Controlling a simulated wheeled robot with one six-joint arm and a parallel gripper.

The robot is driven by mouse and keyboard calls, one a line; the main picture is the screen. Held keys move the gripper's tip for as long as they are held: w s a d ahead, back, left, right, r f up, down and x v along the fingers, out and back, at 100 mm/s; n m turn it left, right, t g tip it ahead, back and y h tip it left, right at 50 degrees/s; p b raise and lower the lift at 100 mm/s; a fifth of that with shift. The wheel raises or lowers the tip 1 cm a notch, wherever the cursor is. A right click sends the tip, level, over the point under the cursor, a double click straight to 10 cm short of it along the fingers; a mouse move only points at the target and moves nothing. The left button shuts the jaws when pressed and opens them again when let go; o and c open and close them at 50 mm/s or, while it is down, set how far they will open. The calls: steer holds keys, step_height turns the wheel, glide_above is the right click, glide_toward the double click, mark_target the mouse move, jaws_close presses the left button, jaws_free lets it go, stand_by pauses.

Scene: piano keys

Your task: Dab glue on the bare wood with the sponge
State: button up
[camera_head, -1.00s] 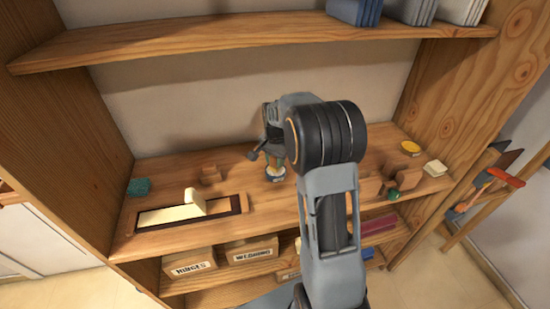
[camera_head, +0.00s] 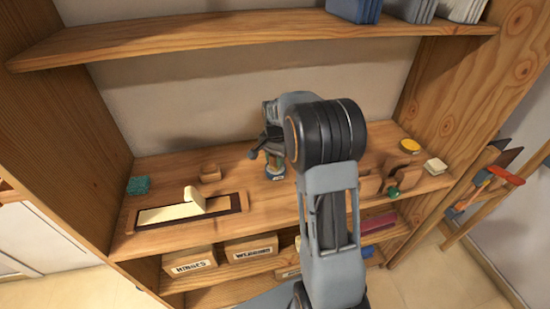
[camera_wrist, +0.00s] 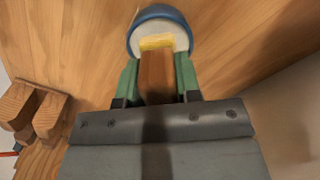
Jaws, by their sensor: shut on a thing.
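My gripper (camera_wrist: 158,85), with green fingers, is shut on the brown wooden handle (camera_wrist: 157,75) of a sponge. The yellow sponge (camera_wrist: 157,42) shows at the handle's far end, over the white inside of a blue-rimmed dish (camera_wrist: 160,12). I cannot tell if the sponge touches what is in the dish. In the head view the dish (camera_head: 275,172) stands on the shelf below my gripper (camera_head: 273,157). To the left, a cream strip (camera_head: 160,214) lies in a dark-bedded wooden tray (camera_head: 243,202). A cream piece (camera_head: 193,200) rises from it. I cannot make out bare wood there.
A teal block (camera_head: 138,185) and a small wooden block (camera_head: 210,173) stand near the tray. Wooden blocks (camera_head: 370,186), a green item (camera_head: 393,193), a yellow round item (camera_head: 410,146) and a cream block (camera_head: 436,166) stand right. An upper shelf (camera_head: 220,40) overhangs.

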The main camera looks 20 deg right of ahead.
steer(key=shift+f, duration=0.5)
stand_by(1.1)
steer(key=shift+r+p, duration=2.55)
steer(key=shift+r, duration=1.1)
steer(key=shift+f, duration=0.1)
